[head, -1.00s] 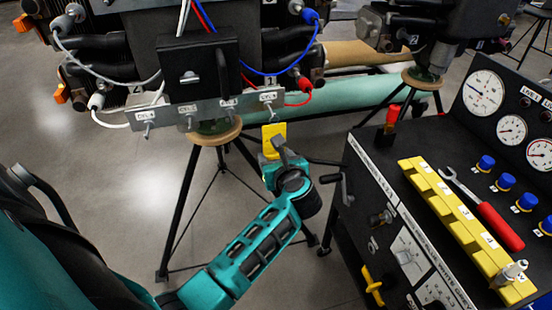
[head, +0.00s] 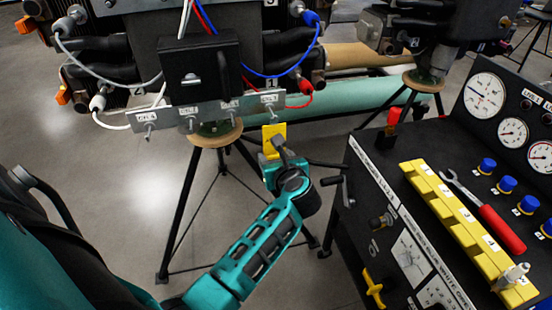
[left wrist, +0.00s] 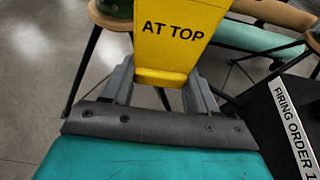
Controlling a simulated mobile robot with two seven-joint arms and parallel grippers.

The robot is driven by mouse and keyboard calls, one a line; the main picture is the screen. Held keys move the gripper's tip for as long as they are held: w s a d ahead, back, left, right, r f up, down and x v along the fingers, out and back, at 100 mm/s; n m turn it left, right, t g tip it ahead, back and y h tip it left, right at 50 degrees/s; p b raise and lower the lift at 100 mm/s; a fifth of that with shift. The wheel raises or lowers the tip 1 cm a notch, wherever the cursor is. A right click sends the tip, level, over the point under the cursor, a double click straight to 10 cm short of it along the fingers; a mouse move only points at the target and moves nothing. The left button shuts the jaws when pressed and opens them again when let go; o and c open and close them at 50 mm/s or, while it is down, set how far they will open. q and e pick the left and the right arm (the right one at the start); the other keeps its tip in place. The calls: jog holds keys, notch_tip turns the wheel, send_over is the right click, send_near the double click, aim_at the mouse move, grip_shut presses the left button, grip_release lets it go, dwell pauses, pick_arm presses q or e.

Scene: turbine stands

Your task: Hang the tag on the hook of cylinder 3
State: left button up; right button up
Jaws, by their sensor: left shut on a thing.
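The yellow tag (head: 272,143) is held upright by my left gripper (head: 279,152), below the right end of the grey hook plate (head: 209,112). In the left wrist view the tag (left wrist: 178,33) reads "AT TOP", and its lower edge sits between the fingers of my left gripper (left wrist: 160,90). The plate carries a row of several labelled hooks under the turbine. The labels are small; the second hook from the left (head: 190,122) may be cylinder 3, but I cannot read it surely. The tag looks apart from the hooks. My right gripper is not in view.
A black gauge console (head: 400,190) stands at the right, with a yellow numbered rack (head: 455,225) and a red-handled wrench (head: 490,220) on it. A tripod stand (head: 181,215) is behind my left arm. Blue, red and white cables hang around the black box (head: 198,68).

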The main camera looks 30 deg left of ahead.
pick_arm(q)
jog(key=shift+a, duration=0.15)
jog(key=o, duration=1.6)
jog(key=shift+o, duration=0.7)
